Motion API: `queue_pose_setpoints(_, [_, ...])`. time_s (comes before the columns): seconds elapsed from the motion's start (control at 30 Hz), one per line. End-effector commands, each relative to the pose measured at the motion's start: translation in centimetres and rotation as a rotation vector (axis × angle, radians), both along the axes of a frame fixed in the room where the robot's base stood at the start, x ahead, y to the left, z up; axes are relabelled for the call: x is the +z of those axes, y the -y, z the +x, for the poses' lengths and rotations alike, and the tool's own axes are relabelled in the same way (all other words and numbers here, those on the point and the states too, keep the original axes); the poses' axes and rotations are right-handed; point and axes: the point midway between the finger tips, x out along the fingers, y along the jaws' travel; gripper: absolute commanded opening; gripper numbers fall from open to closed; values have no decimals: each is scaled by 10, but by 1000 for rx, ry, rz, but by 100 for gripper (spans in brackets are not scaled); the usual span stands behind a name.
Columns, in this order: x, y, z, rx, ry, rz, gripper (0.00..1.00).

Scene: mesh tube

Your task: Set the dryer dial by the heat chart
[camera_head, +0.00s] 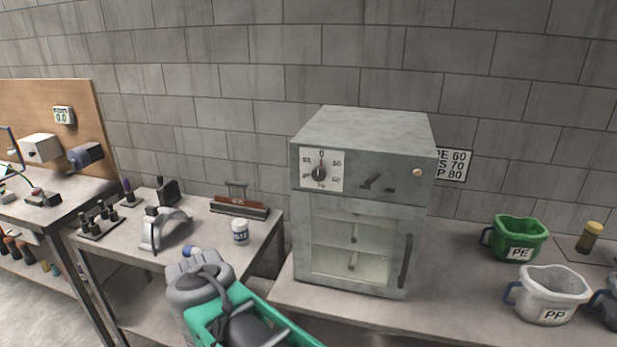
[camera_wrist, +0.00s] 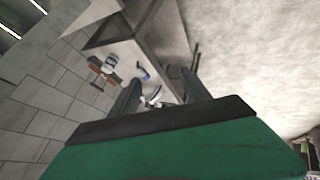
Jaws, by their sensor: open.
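The grey dryer (camera_head: 362,200) stands on the right bench, its glass-fronted door shut. Its dial (camera_head: 319,172) is at the upper left of the front, a dark knob on a white plate with 0 at the top.
A green PE tub (camera_head: 516,240) and a white PP tub (camera_head: 546,294) stand right of the dryer, with a third tub cut off at the edge. The left table holds a white bottle (camera_head: 240,232), a rack (camera_head: 239,207) and a grey arched part (camera_head: 165,230). The dryer's front is clear.

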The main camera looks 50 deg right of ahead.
Motion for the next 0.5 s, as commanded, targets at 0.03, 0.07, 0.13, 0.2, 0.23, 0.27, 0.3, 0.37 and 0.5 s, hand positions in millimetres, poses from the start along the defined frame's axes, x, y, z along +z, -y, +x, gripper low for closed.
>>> queue_pose_setpoints(0.03, [4, 46, 11, 28, 17, -176, 55])
queue_pose_setpoints(0.07, [12, 74, 15, 54, 15, -303, 55])
queue_pose_setpoints(0.13, [35, 139, 15, 101, -42, -614, 55])
queue_pose_setpoints(0.2, [60, 194, 4, 136, -163, -912, 55])
queue_pose_setpoints(0.23, [70, 213, -2, 149, -228, -1025, 55])
queue_pose_setpoints(0.27, [81, 230, -9, 161, -298, -1129, 55])
queue_pose_setpoints(0.3, [94, 249, -18, 172, -391, -1248, 55])
queue_pose_setpoints(0.37, [109, 268, -30, 188, -519, -1383, 55])
queue_pose_setpoints(0.5, [129, 288, -43, 209, -688, -1529, 55])
